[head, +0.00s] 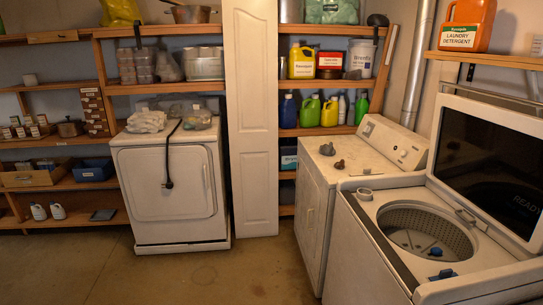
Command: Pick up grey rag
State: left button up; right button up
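I cannot tell for certain which is the grey rag. Neither of my grippers shows in the head view.
A white panel door (253,120) stands between the machines. Wooden shelves with bottles and bins line the back wall. The concrete floor (220,275) in front is clear.

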aim_at(325, 150)
jog(key=i, duration=1.7)
